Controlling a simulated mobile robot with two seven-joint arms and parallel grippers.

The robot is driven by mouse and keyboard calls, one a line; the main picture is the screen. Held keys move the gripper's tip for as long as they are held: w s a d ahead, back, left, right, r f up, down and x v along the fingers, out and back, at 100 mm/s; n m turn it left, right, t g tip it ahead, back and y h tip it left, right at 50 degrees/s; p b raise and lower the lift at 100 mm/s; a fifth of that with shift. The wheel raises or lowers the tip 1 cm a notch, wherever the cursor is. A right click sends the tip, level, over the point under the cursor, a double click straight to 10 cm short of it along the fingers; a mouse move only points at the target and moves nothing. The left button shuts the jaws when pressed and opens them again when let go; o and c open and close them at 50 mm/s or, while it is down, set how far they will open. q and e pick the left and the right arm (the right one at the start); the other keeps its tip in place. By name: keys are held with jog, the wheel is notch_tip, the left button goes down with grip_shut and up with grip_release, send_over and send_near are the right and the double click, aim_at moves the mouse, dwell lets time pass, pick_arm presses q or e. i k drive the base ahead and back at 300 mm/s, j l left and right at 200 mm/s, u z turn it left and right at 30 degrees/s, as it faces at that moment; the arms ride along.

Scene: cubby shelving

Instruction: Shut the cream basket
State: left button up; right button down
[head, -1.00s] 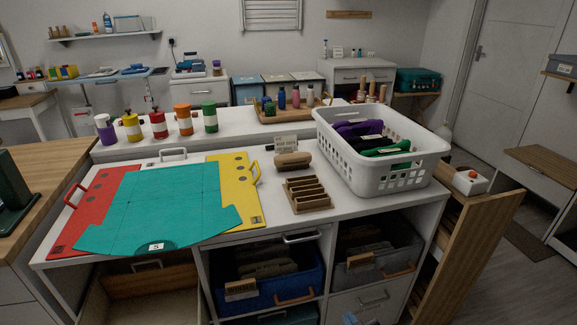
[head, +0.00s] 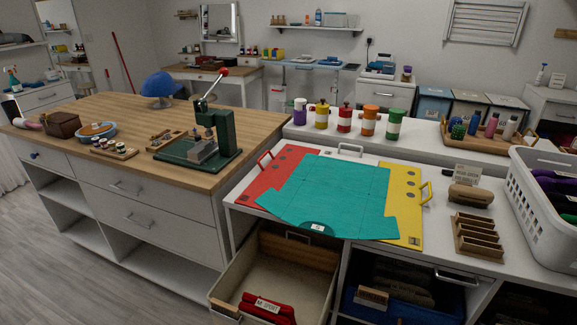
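The cream basket (head: 315,289) is in the lower middle of the head view, in the left cubby under the white worktop. It sticks out well beyond the worktop's front edge, so it stands open. A wooden front piece with a handle (head: 224,309) is at its near left end. A red item with a white label (head: 267,307) lies inside near that end. The basket's bottom edge is cut off by the frame. Neither of my grippers shows in the head view.
A blue basket (head: 350,306) sits in the cubby to the right. A wood-topped counter with white drawers (head: 152,207) stands close on the left. The white worktop above holds a teal sheet (head: 338,197) and a white basket (head: 540,210). Grey floor (head: 70,275) is clear at lower left.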

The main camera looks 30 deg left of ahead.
aim_at(311, 292)
jog(key=u, duration=1.25)
jog(key=k+l+u, duration=0.1)
jog(key=l, duration=0.25)
jog(key=k+l+u, duration=0.1)
jog(key=l, duration=0.2)
jog(key=k+l+u, duration=0.15)
jog(key=l, duration=0.15)
